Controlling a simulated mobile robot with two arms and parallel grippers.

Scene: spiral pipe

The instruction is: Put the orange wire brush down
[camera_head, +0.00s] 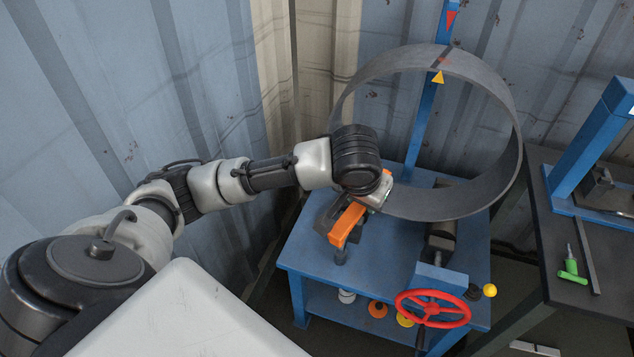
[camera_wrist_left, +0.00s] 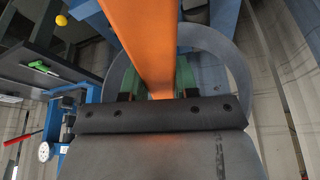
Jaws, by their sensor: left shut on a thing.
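The orange wire brush (camera_head: 346,224) shows in the head view as an orange bar over the left part of the blue table, below my left wrist. My left gripper (camera_head: 378,192) is shut on it; the wrist hides much of the grip. In the left wrist view the brush (camera_wrist_left: 150,40) runs up between the two greenish fingers of my left gripper (camera_wrist_left: 157,82). I cannot tell whether the brush touches the table. Its bristles are not clearly visible. My right gripper is in neither view.
A large grey pipe ring (camera_head: 508,150) stands on the blue table (camera_head: 310,258), close to the gripper's right. A red handwheel (camera_head: 432,309) is at the table's front. A dark bench (camera_head: 560,240) at right holds a green-handled tool (camera_head: 570,268). Corrugated walls stand behind.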

